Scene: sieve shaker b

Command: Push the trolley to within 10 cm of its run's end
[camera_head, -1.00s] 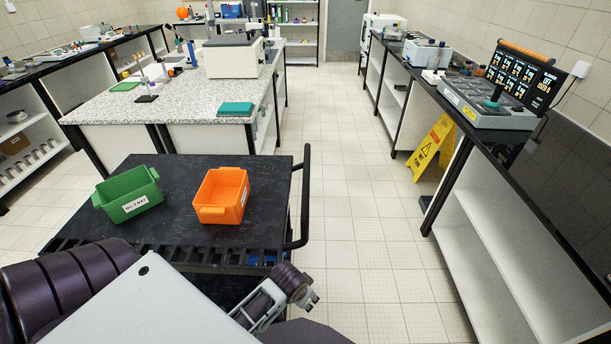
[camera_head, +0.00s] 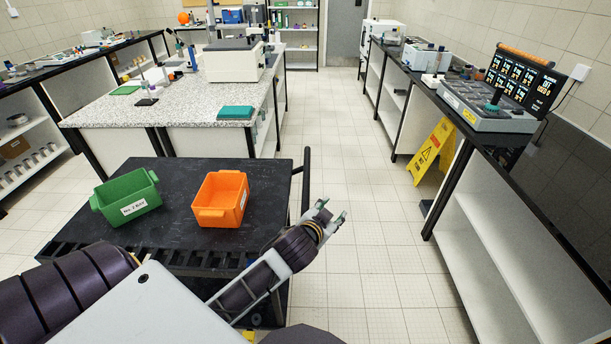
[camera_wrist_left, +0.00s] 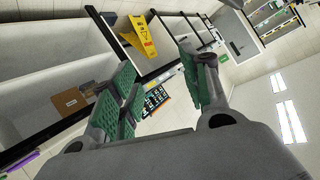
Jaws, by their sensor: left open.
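The trolley (camera_head: 90,235) has a black top and stands in front of me. Its black upright handle (camera_head: 306,172) is on its right side. The lower part of the handle is hidden behind my left gripper. My left gripper (camera_head: 332,212) is open and empty, at the right edge of the trolley by the handle. Contact with the handle cannot be told. In the left wrist view the green finger pads (camera_wrist_left: 127,95) stand apart with nothing held between them. My right gripper is not in view.
A green bin (camera_head: 128,197) and an orange bin (camera_head: 222,198) stand on the trolley. A speckled bench (camera_head: 150,115) is behind it. A yellow floor sign (camera_head: 432,152) stands by the right counter (camera_head: 480,150). The tiled aisle (camera_head: 345,150) between is clear.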

